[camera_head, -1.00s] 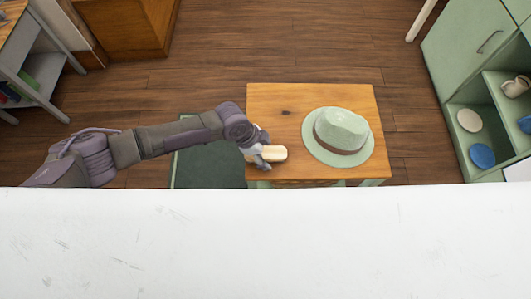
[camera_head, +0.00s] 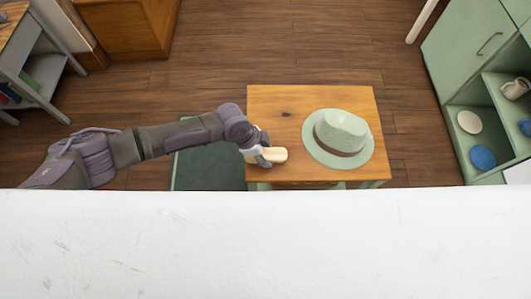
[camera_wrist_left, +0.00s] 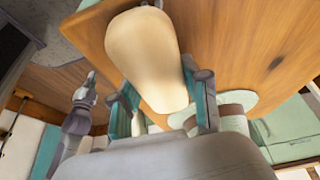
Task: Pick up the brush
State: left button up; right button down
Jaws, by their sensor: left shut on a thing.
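The brush (camera_head: 276,156) shows as a cream, rounded block at the left part of the wooden table (camera_head: 290,98). In the left wrist view its broad cream face (camera_wrist_left: 145,50) fills the upper middle. My left gripper (camera_head: 264,151) is shut on the brush, with one teal-padded finger on each side of it in the left wrist view (camera_wrist_left: 165,105). I cannot tell whether the brush touches the table. My right gripper (camera_wrist_left: 86,88) shows small at the left of the wrist view, away from the brush; its fingers are too small to read.
A pale green hat (camera_head: 340,133) with a brown band lies on the table right of the brush. A green cabinet (camera_head: 470,50) with open shelves stands at the right. A dark green mat (camera_head: 207,168) lies left of the table. The floor behind is clear.

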aim_at(270, 153)
pick_arm(q)
notch_tip(270, 153, up, 4)
jog(key=shift+f, duration=0.1)
jog(key=s+d+r, duration=0.7)
jog(key=s, duration=0.2)
jog(key=shift+d+r, duration=0.25)
jog(key=shift+d, duration=0.05)
